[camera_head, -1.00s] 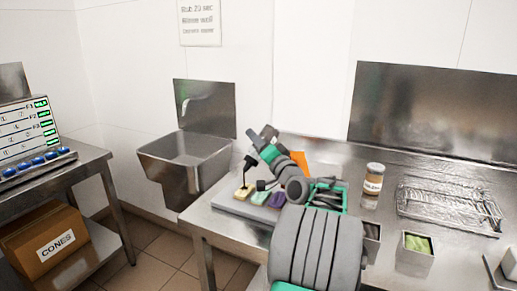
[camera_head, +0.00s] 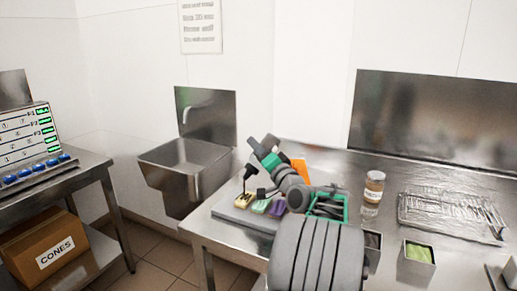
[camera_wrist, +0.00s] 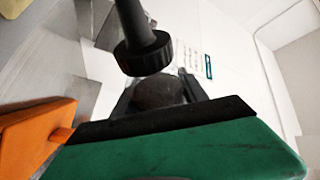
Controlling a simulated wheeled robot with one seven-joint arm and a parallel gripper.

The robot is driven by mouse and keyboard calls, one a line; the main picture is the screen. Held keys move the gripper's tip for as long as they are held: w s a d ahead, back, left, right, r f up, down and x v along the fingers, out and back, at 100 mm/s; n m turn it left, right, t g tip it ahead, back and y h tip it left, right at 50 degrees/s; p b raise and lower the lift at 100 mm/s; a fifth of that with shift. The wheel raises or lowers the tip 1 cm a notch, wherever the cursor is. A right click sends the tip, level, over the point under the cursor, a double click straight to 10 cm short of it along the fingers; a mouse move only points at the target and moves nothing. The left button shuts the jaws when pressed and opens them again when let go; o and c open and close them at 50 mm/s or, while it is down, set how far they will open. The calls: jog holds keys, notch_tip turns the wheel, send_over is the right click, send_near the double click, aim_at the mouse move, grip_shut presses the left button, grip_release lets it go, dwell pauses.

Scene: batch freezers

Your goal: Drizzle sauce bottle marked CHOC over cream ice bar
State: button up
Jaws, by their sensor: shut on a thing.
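My gripper (camera_head: 257,152) is shut on a dark sauce bottle (camera_head: 250,172), held tilted with its nozzle down. In the wrist view the bottle's dark body (camera_wrist: 158,92) sits between the fingers, with its ridged collar and nozzle (camera_wrist: 143,50) beyond. No CHOC label is readable. The cream ice bar (camera_head: 242,203) lies at the left end of a grey tray (camera_head: 234,214), below the nozzle. A thin dark line reaches from the nozzle to the bar, and dark marks show on it. I cannot tell how much of the bar they cover.
A green bar (camera_head: 261,207) and a purple bar (camera_head: 278,208) lie right of the cream one. An orange object (camera_head: 300,169) stands behind my arm. A green crate (camera_head: 345,208), a labelled jar (camera_head: 373,188) and a wire rack (camera_head: 450,215) are to the right.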

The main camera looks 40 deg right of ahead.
jog(key=shift+r+m+g+p, duration=0.2)
jog(key=shift+m+p, duration=0.7)
jog(key=shift+p, duration=0.7)
jog(key=shift+r+m+g+p, duration=0.1)
jog(key=shift+m+g+p, duration=0.2)
jog(key=shift+m+p, duration=0.95)
jog(key=shift+f+h+p, duration=0.25)
jog(key=shift+h+p, duration=0.05)
jog(key=shift+p, duration=0.15)
jog(key=shift+r, duration=0.15)
jog(key=shift+r+p, duration=0.2)
jog(key=shift+p, duration=0.8)
jog(key=m+p, duration=0.1)
jog(key=p, duration=0.2)
jog(key=shift+r+m+g, duration=0.35)
jog(key=shift+g, duration=0.05)
jog(key=r+m+p, duration=0.1)
jog(key=m+p, duration=0.1)
jog(key=p, duration=0.3)
jog(key=shift+r+g, duration=0.1)
jog(key=shift+g, duration=0.2)
jog(key=shift+m+p, duration=0.3)
jog(key=shift+p, duration=0.1)
